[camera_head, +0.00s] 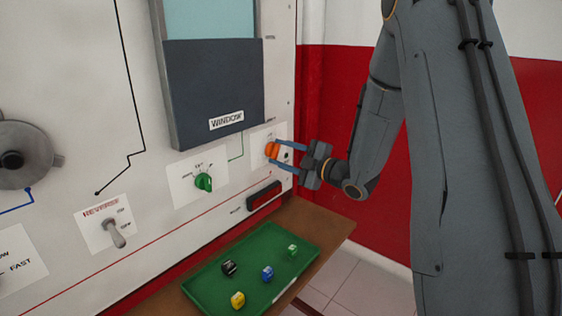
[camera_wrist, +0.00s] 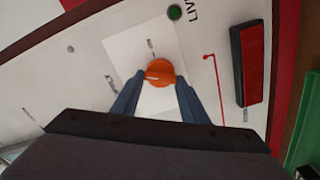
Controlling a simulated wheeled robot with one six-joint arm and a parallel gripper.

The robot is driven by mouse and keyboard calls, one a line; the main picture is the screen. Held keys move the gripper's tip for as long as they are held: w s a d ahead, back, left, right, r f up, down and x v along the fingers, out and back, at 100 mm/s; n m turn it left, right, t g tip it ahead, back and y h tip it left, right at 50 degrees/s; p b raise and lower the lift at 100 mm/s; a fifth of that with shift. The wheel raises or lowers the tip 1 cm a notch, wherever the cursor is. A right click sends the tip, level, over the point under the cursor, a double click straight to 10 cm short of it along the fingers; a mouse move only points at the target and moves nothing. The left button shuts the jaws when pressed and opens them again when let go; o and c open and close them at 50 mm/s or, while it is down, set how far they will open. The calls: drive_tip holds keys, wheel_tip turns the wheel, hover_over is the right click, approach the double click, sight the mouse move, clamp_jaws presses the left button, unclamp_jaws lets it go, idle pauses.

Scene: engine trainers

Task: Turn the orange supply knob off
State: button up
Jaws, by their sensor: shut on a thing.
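The orange supply knob (camera_head: 271,150) is on a white label plate at the right end of the upright panel. In the wrist view the knob (camera_wrist: 160,73) sits between my two blue fingertips, with a pale pointer mark on its left part. My gripper (camera_head: 277,152) reaches in from the right and is shut on the knob. In the wrist view my gripper (camera_wrist: 157,88) has one finger on each side of it. The label's small lettering is too blurred to read.
A green knob (camera_head: 204,182), a REVERSE toggle switch (camera_head: 115,233) and a red bar (camera_head: 264,195) are on the panel. A dark WINDOW cover (camera_head: 212,95) is above. A green tray (camera_head: 205,288) with several coloured cubes lies on the shelf below.

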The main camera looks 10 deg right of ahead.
drive_tip(key=n+b, duration=0.5)
drive_tip(key=shift+f, duration=0.15)
drive_tip(key=shift+n+b, duration=0.4)
drive_tip(key=o, duration=1.1)
drive_tip(key=shift+s, duration=0.1)
drive_tip(key=v, duration=0.7)
drive_tip(key=shift+s+d+b, duration=0.2)
drive_tip(key=shift+s+b, duration=0.05)
drive_tip(key=shift+b, duration=0.05)
